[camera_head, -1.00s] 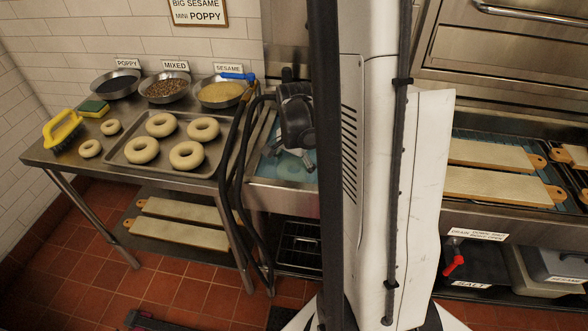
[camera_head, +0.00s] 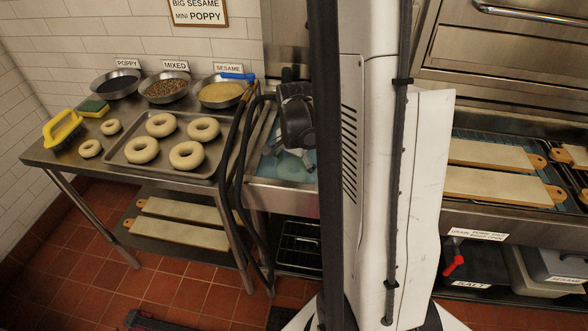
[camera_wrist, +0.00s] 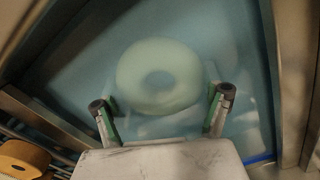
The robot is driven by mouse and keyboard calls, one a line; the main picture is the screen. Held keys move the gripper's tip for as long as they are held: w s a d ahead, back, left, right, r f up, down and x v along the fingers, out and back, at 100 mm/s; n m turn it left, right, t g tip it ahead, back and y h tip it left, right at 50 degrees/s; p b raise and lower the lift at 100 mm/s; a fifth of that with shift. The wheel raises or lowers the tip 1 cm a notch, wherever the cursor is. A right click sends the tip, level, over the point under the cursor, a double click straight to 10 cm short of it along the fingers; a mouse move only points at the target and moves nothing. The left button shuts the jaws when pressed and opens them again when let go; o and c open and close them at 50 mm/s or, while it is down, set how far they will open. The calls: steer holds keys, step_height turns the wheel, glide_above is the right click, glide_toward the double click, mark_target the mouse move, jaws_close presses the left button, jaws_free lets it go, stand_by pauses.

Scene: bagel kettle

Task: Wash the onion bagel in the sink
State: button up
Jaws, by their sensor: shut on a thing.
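My gripper (camera_head: 288,150) reaches down into the water-filled sink (camera_head: 252,183) in the head view. In the wrist view my gripper (camera_wrist: 163,112) has one finger on each side of a pale ring-shaped bagel (camera_wrist: 135,75) and is shut on it. The bagel looks blurred and pale through the blue water. It shows only faintly below the fingers in the head view. No onion topping can be made out on it. The contact between fingers and bagel is not clear.
Left of the sink, a steel table holds a tray (camera_head: 112,153) of several large bagels, two small bagels (camera_head: 90,148), topping bowls (camera_head: 220,92), a sponge (camera_head: 93,108) and a yellow-handled brush (camera_head: 62,130). Dark hoses (camera_head: 235,160) hang between table and sink. Boards (camera_head: 490,153) lie at right.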

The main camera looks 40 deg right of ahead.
step_height(320, 180, up, 13)
steer(key=p, duration=0.8)
stand_by(0.7)
